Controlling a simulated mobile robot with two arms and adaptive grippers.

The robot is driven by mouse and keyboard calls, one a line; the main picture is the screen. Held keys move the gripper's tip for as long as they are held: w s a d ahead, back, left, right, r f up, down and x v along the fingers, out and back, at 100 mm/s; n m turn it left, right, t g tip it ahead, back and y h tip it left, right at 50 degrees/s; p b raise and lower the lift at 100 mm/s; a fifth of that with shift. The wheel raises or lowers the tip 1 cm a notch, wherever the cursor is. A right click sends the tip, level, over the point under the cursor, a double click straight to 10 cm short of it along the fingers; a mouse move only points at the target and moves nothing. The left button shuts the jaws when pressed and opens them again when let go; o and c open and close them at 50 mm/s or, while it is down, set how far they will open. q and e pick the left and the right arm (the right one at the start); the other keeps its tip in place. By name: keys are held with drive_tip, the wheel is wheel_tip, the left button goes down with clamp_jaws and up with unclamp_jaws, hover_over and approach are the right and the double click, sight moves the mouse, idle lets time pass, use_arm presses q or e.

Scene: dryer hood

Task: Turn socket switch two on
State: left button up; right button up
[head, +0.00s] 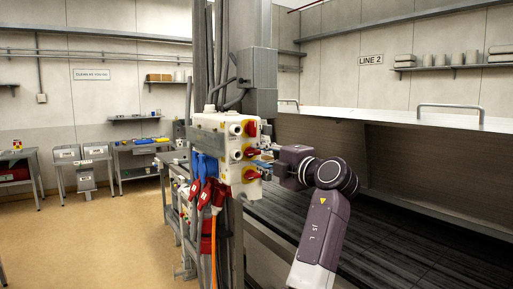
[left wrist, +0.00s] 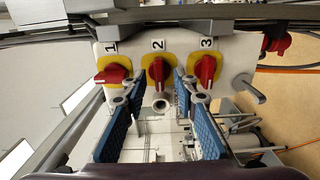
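The socket box (head: 222,140) is pale and mounted on a grey column, with red switches on yellow plates. In the left wrist view the switches are numbered. Switch one (left wrist: 114,75) has its red handle roughly crosswise. Switch two (left wrist: 158,70) and switch three (left wrist: 206,68) have handles roughly upright in the picture. My left gripper (left wrist: 160,92) is open, its blue-padded fingers spread on either side of switch two's line. Contact with the handle cannot be told. In the head view my left gripper (head: 266,164) is close against the box's switch face. My right gripper is not in view.
Red and blue plugs (head: 207,190) with an orange cable hang below the box. A dark hood bench (head: 370,235) lies to the right. Workbenches (head: 135,150) stand at the back left, with open floor (head: 95,235) before them.

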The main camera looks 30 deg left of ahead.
use_arm(q)
drive_tip(key=shift+x, duration=0.8)
clamp_jaws()
